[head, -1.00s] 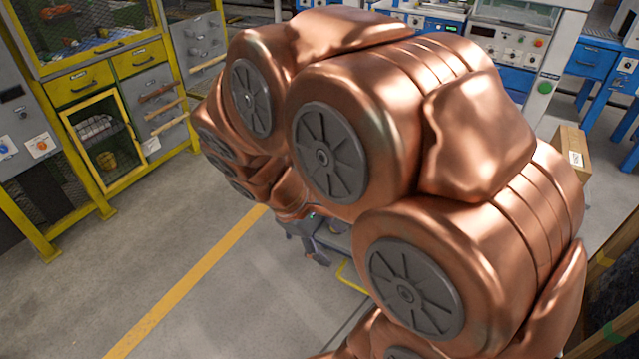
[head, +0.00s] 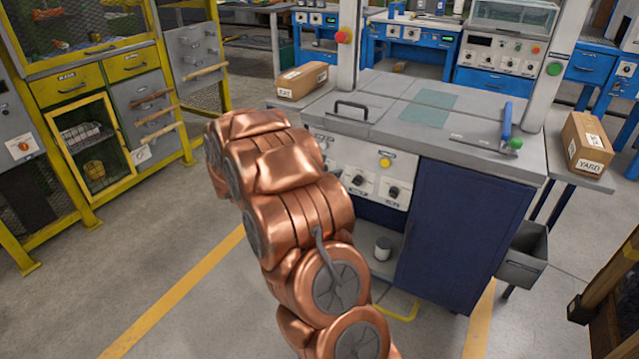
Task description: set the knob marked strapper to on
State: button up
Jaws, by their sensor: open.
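A white control panel (head: 372,207) on the front of the grey-topped bench carries dark rotary knobs. One knob (head: 358,180) is left of another knob (head: 393,191), and a yellow button (head: 385,162) is above them. My copper arm covers the panel's left part. The labels are too small to read, so I cannot tell which knob is marked strapper or how it is set. My gripper does not show; the arm's far end is at the panel's left, and the gripper is hidden behind it or out of sight.
The bench top (head: 380,84) has a black handle (head: 351,108) and a blue lever (head: 507,124). A dark blue door (head: 455,235) is below. Cartons (head: 302,80) (head: 587,143) stand at both sides. A yellow-framed cabinet (head: 100,140) is at left. Floor between is clear.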

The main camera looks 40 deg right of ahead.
jog(key=w+d+f+n+t+h+b, duration=0.1)
jog(key=w+d+f+n+t+b, duration=0.2)
jog(key=w+f+n, duration=0.35)
jog(key=w+d+f+n+t+h+b, duration=0.1)
jog(key=w+d+f+n+t+b, duration=0.25)
jog(key=w+f, duration=0.55)
jog(key=d+b, duration=0.1)
jog(key=d, duration=0.5)
jog(key=shift+w+d+f+m, duration=0.2)
jog(key=shift+w+f+m, duration=0.1)
jog(key=shift+w+f, duration=0.1)
jog(key=c, duration=1.1)
